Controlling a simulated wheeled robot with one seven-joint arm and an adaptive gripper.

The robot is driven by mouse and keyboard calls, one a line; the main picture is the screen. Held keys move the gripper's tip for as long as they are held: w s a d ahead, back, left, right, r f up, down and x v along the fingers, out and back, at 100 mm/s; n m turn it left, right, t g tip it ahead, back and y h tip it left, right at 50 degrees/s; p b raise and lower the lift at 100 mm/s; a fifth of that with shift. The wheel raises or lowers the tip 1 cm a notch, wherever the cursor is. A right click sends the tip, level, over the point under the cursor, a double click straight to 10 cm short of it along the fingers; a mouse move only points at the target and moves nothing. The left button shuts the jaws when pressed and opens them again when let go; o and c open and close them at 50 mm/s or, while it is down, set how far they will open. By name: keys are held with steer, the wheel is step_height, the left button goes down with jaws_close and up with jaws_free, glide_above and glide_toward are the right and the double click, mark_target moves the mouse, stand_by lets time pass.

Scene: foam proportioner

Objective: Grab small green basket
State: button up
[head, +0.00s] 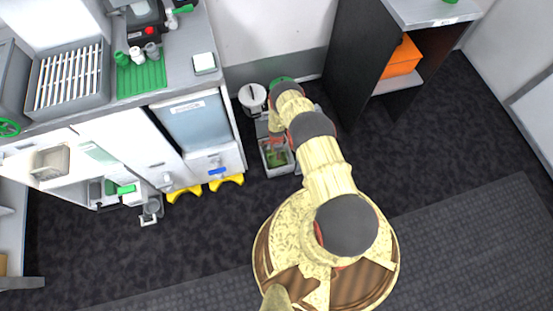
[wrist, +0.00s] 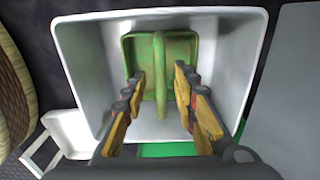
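The small green basket (wrist: 139,50) stands inside a white bin (wrist: 83,58) in the wrist view, with its upright handle bar running down the middle of the picture. My gripper (wrist: 160,78) is open, with its yellow fingers reaching into the bin. One finger is on each side of the handle, and a gap shows between the handle and both fingers. In the head view the basket (head: 277,159) shows as a green patch in the bin (head: 268,171) on the floor. My arm partly covers the bin, and the fingers are hard to make out there.
A white cabinet (head: 226,160) stands left of the bin, with yellow feet at its base. A round white container (head: 252,96) is behind the bin. A dark shelf unit (head: 352,62) holds an orange box (head: 402,58) at the right. The dark floor (head: 440,140) at right is clear.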

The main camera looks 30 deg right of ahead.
steer(key=c, duration=0.3)
steer(key=c, duration=0.4)
jaws_close()
